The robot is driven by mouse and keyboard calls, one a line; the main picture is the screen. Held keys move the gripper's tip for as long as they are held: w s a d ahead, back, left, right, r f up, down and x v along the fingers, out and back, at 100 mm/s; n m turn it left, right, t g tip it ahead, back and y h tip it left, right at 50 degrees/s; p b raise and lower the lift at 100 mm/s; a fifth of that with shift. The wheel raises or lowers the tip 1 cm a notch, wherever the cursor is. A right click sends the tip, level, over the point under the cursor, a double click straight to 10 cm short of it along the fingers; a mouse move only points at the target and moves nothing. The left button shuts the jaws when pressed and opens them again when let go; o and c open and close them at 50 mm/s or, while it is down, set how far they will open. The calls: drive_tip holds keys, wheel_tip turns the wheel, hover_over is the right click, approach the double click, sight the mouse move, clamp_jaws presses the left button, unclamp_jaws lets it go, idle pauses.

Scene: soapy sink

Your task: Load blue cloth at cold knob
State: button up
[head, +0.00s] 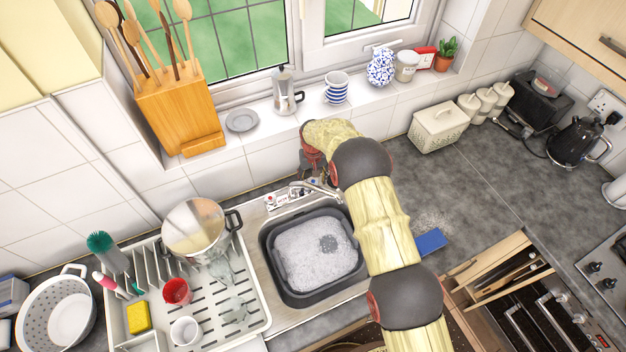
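A flat blue cloth (431,241) lies on the grey worktop to the right of the sink, just beside my arm. The tap (318,187) stands behind the sink, with small knobs on its metal plate (282,199). Which knob is the cold one is too small to tell. My arm reaches over the sink's right side to the back, and my gripper (314,172) is low by the tap, apart from the blue cloth. Its fingers are mostly hidden and small, so I cannot tell whether they are open or touching a knob.
The sink holds a dark basin (273,273) of soapy water with a dark round thing in the suds. A drying rack (255,318) with a pot, cups and glasses stands at left. A window sill with a moka pot (287,92) runs behind. Worktop right of the cloth is clear.

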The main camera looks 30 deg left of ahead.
drive_tip(key=c, duration=0.3)
drive_tip(key=c, duration=0.8)
drive_tip(key=shift+c, duration=0.3)
drive_tip(key=shift+f+b, duration=0.1)
drive_tip(key=shift+b, duration=0.45)
drive_tip(key=shift+f+n+b, duration=0.15)
drive_tip(key=shift+n+b, duration=0.75)
drive_tip(key=shift+b, duration=0.3)
drive_tip(key=shift+n+b, duration=1.1)
drive_tip(key=shift+b, duration=0.1)
drive_tip(key=shift+r+n, duration=0.25)
drive_tip(key=shift+n, duration=0.05)
